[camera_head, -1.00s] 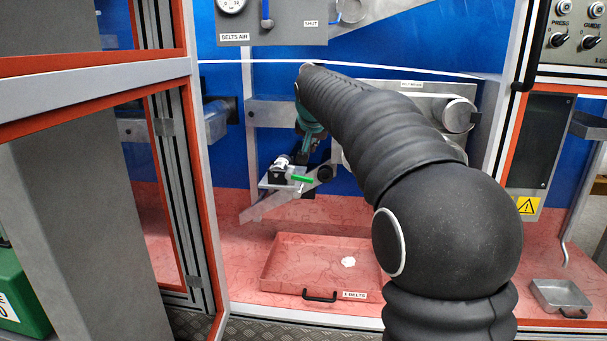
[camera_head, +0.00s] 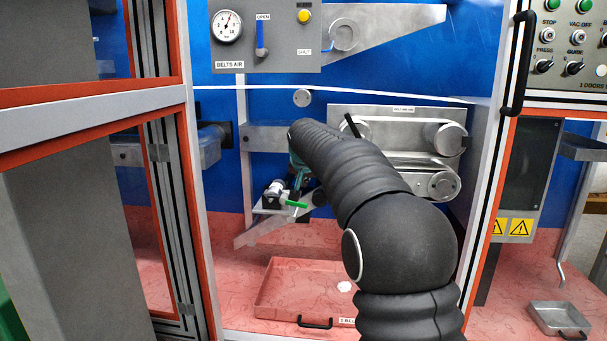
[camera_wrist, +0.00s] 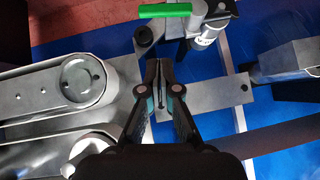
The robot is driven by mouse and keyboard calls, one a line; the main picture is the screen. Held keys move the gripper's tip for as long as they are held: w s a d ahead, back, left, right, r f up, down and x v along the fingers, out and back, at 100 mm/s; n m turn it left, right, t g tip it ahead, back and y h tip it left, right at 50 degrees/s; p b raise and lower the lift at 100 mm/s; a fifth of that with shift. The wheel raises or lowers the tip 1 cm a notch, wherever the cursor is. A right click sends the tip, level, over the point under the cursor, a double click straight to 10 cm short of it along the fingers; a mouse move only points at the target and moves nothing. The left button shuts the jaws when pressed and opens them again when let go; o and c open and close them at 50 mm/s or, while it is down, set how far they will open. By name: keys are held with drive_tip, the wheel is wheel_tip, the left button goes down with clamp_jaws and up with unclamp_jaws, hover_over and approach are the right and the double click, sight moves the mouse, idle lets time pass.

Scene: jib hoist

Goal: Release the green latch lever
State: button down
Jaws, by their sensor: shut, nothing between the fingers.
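The green latch lever (camera_head: 296,204) sticks out to the right from a small metal bracket (camera_head: 268,208) in the head view. In the wrist view the green lever (camera_wrist: 165,11) lies level at the top edge, beside a silver and white cylinder (camera_wrist: 207,35). My gripper (camera_wrist: 159,66) is shut and empty, its fingertips pointing toward the lever but clearly apart from it. In the head view my arm hides most of the gripper; a teal part of it (camera_head: 297,170) shows just above the lever.
Belt rollers (camera_head: 440,185) stand right of my arm. A valve panel (camera_head: 265,45) hangs above. A red tray (camera_head: 275,300) lies on the pink floor below. A red-edged door frame (camera_head: 195,200) bounds the left, and a post with a black handle (camera_head: 519,62) the right.

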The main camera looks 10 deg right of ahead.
sight(286, 201)
wheel_tip(286, 201, down, 6)
drive_tip(key=w, duration=0.2)
drive_tip(key=shift+a, duration=0.25)
drive_tip(key=shift+a+b, duration=0.1)
drive_tip(key=shift+b, duration=0.25)
